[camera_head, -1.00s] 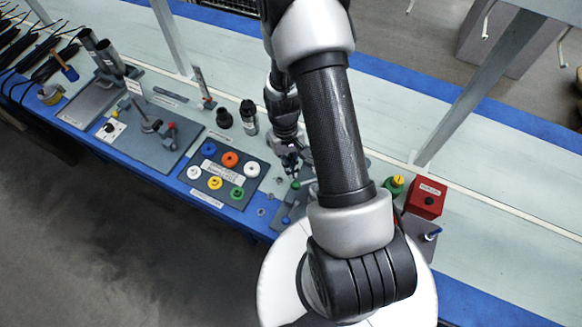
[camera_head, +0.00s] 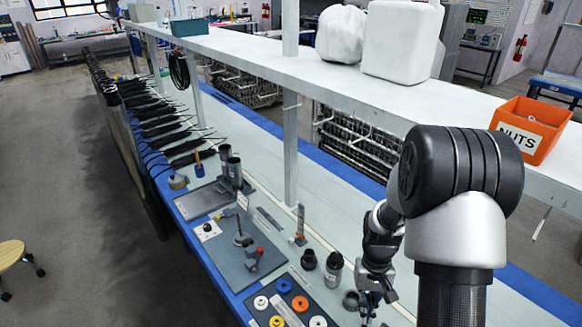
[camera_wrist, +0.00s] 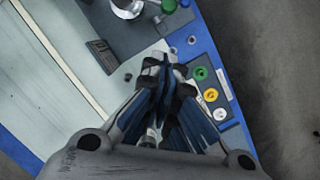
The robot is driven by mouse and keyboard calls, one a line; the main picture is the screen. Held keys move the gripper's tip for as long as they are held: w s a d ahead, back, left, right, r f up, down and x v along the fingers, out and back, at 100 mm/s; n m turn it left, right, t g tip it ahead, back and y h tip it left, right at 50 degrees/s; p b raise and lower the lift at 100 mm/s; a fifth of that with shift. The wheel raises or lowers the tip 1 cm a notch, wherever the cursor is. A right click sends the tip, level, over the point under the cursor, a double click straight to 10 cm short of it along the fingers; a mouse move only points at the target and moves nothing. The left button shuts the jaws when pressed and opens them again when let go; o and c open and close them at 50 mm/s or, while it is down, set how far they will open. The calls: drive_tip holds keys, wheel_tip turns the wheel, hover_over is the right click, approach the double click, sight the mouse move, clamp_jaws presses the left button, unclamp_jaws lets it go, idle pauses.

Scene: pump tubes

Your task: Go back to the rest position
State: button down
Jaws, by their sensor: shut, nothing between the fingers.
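My gripper (camera_head: 371,303) hangs over the workbench at the lower middle of the head view, to the right of the board of coloured rings (camera_head: 290,306). In the wrist view my gripper (camera_wrist: 165,70) points down at the bench, its fingers together and empty. Green, yellow and white rings (camera_wrist: 211,94) lie just right of the fingers there. My upper arm and elbow fill the right of the head view.
A white shelf (camera_head: 250,45) runs above the bench, carrying an orange NUTS bin (camera_head: 530,128), white containers (camera_head: 402,40) and a teal bin (camera_head: 190,27). A shelf post (camera_head: 291,150) stands behind the dark cups (camera_head: 333,268). Grey floor (camera_head: 70,180) lies open at left.

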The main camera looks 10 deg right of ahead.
drive_tip(key=s+a+r+n+t+b, duration=0.1)
drive_tip(key=s+a+r+t+b, duration=0.15)
drive_tip(key=r, duration=0.55)
drive_tip(key=s+a+r+t+b, duration=0.1)
drive_tip(key=a+r, duration=0.3)
drive_tip(key=r, duration=0.4)
drive_tip(key=s+a+r+t+b, duration=0.1)
drive_tip(key=s+a+r+t, duration=0.1)
drive_tip(key=s, duration=0.3)
drive_tip(key=s+a+r+n+t+b, duration=0.1)
drive_tip(key=s+a+r+b, duration=0.1)
drive_tip(key=s, duration=0.4)
drive_tip(key=shift+s+a+r+n+t+h, duration=0.2)
drive_tip(key=shift+r+n+t+h, duration=0.1)
drive_tip(key=shift+t, duration=0.05)
